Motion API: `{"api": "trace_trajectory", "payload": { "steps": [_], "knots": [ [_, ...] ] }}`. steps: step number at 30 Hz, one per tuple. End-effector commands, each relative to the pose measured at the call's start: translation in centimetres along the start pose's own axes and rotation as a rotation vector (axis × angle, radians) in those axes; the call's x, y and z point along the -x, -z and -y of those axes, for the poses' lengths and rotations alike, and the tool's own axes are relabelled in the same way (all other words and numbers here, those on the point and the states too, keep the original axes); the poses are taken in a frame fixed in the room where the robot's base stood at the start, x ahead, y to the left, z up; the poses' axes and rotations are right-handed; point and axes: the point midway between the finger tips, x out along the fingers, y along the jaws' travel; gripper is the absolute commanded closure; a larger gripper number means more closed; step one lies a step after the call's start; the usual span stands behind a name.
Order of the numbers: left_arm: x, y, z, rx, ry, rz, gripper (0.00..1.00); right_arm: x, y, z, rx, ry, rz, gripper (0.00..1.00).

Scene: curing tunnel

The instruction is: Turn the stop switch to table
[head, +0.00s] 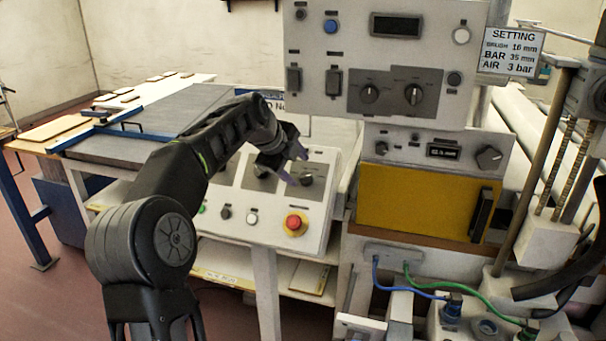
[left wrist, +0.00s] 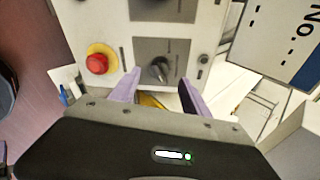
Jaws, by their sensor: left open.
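The low white control panel (head: 322,219) has rotary knobs on dark grey plates; their labels are too small to read, so I cannot tell which is named the stop switch. The right-hand knob (head: 306,179) is near the fingertips of my left gripper (head: 294,164). In the left wrist view, a dark knob (left wrist: 158,69) with a light pointer lies between the two purple fingers of my open left gripper (left wrist: 158,88). I cannot tell whether they touch it. My right gripper is not in view.
A red mushroom button (head: 294,222) on a yellow base sits below the knobs, also in the left wrist view (left wrist: 97,63). An upper cabinet (head: 340,60) with switches overhangs at the right. A yellow panel (head: 412,205) is below it. A grey table (head: 165,112) stands behind my left arm.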

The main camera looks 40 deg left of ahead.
Motion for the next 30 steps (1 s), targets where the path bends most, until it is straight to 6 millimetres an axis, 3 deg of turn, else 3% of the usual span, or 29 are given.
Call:
{"api": "trace_trajectory", "payload": {
  "steps": [9,20,30],
  "knots": [
    [-4.5,0.0,0.1,0.000,-0.001,-0.001,0.45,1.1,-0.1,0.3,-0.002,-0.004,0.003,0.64],
    [-5.3,0.0,0.0,0.000,0.000,0.000,0.45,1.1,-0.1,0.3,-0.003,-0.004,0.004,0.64],
    [-5.2,0.0,0.0,0.000,0.000,0.000,0.72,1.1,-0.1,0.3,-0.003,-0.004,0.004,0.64]
  ]
}}
